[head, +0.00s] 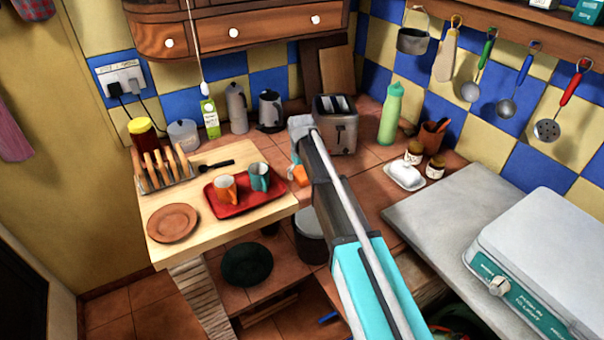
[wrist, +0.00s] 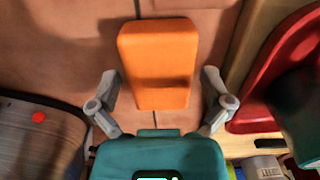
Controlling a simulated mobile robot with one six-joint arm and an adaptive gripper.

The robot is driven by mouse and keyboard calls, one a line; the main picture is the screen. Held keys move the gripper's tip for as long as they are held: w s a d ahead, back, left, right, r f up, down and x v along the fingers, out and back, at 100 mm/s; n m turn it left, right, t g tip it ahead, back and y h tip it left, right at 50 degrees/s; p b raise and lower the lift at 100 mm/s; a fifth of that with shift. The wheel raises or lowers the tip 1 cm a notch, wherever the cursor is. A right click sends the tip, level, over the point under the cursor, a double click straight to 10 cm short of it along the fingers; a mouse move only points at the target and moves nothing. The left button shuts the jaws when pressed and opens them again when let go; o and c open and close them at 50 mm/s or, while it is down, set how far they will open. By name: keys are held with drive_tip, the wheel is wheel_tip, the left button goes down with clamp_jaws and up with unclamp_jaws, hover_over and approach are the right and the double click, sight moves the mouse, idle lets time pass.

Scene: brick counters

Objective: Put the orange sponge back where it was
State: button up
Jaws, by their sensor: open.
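The orange sponge (head: 299,175) lies on the brown tiled counter, between the red tray and the toaster, partly hidden behind my arm in the head view. In the wrist view the sponge (wrist: 158,60) shows nearly whole, with a shadow across it. My gripper (wrist: 161,78) is open, with one grey finger on each side of the sponge's near end and a visible gap on both sides. In the head view my gripper (head: 296,165) is mostly hidden by my arm, close to the sponge. The exact height of the fingers over the counter is hard to tell.
The red tray (head: 217,208), with an orange mug (head: 225,188) and a teal mug (head: 260,177), is close on one side. The toaster (head: 342,135) stands on the other. A green bottle (head: 391,115) stands right.

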sight(301, 172)
drive_tip(key=shift+r, duration=0.15)
wheel_tip(301, 172, up, 12)
drive_tip(key=p, duration=1.2)
idle(0.9)
drive_tip(key=s+d+m, duration=0.6)
drive_tip(key=s+d, duration=1.7)
drive_tip(key=s, duration=0.3)
drive_tip(key=shift+m, duration=0.4)
